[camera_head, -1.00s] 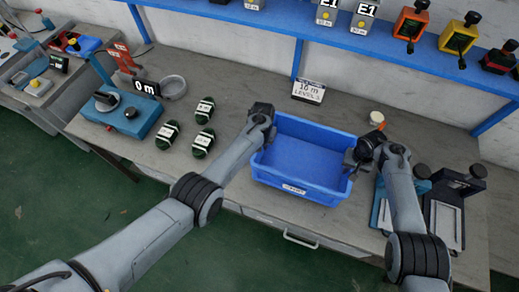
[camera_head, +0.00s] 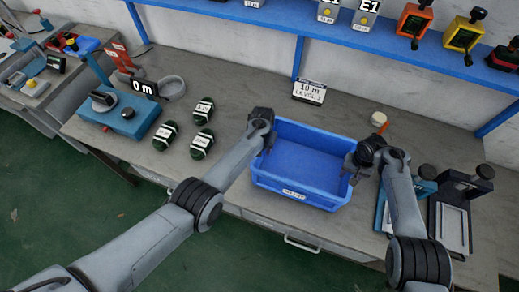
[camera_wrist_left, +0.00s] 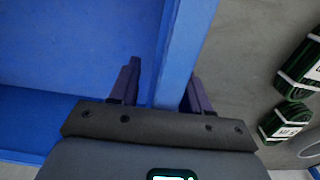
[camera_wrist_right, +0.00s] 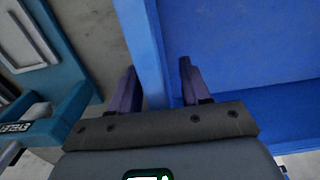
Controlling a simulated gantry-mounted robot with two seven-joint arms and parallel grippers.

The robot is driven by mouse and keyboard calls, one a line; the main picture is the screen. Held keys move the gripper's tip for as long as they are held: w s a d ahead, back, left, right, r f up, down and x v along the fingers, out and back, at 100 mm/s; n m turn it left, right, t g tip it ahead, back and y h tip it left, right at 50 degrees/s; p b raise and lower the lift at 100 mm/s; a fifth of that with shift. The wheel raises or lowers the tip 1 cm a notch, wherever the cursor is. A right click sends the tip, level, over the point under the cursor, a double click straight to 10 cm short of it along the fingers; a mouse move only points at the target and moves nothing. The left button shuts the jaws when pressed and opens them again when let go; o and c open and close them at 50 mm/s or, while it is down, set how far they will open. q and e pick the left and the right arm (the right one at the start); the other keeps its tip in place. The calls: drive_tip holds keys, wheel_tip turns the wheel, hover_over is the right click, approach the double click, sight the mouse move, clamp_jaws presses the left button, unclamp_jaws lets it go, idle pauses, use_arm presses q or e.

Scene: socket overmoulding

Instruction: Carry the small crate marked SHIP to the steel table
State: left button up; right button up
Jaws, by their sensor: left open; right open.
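A blue open-topped crate (camera_head: 302,190) stands on the grey worktop (camera_head: 232,110) and looks empty. A small white label is on its front wall; I cannot read SHIP on it. My left gripper (camera_head: 268,146) is at the crate's left wall. In the left wrist view its open fingers (camera_wrist_left: 160,92) straddle the wall, one inside and one outside. My right gripper (camera_head: 352,172) is at the right wall. In the right wrist view its open fingers (camera_wrist_right: 159,88) straddle that wall too. I cannot tell which surface is the steel table.
Green-black cable coils (camera_head: 203,140) lie left of the crate, beyond them a blue measuring device (camera_head: 120,118). Blue and black tool stands (camera_head: 455,205) are close to my right arm. A blue shelf (camera_head: 400,55) runs along the back.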

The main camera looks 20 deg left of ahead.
use_arm(q)
wheel_tip(320, 180, up, 12)
drive_tip(key=shift+f, duration=0.25)
drive_tip(key=shift+r, duration=0.2)
use_arm(e)
wheel_tip(320, 180, up, 12)
idle(0.5)
use_arm(q)
drive_tip(key=shift+r, duration=0.1)
use_arm(e)
drive_tip(key=shift+s, duration=0.1)
